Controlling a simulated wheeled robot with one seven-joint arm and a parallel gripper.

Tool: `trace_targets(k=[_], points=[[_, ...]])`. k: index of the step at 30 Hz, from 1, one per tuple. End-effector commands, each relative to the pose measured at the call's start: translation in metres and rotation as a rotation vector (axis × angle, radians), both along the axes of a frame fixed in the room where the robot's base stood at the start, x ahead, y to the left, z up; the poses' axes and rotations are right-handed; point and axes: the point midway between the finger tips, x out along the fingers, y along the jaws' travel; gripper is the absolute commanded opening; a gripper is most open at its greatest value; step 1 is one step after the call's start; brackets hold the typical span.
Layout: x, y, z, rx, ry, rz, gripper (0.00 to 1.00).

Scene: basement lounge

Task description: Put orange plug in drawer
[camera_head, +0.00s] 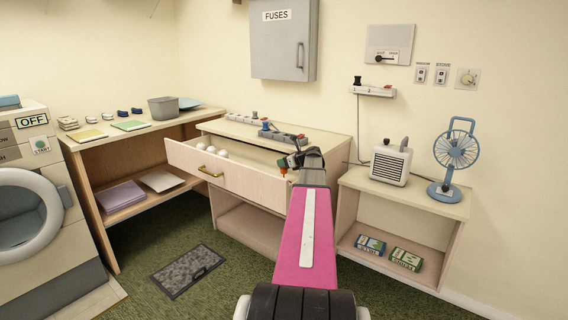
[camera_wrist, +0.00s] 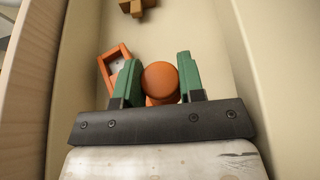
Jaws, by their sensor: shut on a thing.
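My gripper (camera_wrist: 158,78) has green fingers shut on the orange plug (camera_wrist: 160,82), whose rounded top shows between them in the wrist view. In the head view my gripper (camera_head: 293,162) is at the right end of the open drawer (camera_head: 215,174), and only a small orange bit shows by the fingers. In the wrist view the pale drawer interior lies beneath the plug. I cannot tell whether the plug touches the drawer floor. An orange frame-like piece (camera_wrist: 108,60) is just left of the fingers.
Several white round things (camera_head: 210,149) lie in the drawer's left part. A brown cross-shaped piece (camera_wrist: 137,7) is at the top of the wrist view. Power strips with plugs (camera_head: 268,131) sit on the cabinet top above the drawer. A heater (camera_head: 391,163) and fan (camera_head: 454,155) stand right.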

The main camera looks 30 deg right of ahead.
Motion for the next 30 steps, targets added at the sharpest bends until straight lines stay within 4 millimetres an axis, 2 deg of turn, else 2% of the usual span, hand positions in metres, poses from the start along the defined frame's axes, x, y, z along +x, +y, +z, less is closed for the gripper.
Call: trace_targets(k=[18,19,21,30], points=[[0.0,0.0,-0.012,0.001,0.0,0.0,0.11],[0.0,0.0,-0.012,0.001,0.0,0.0,0.46],[0.0,0.0,-0.012,0.001,0.0,0.0,0.61],[0.0,0.0,-0.011,0.001,0.0,0.0,0.61]])
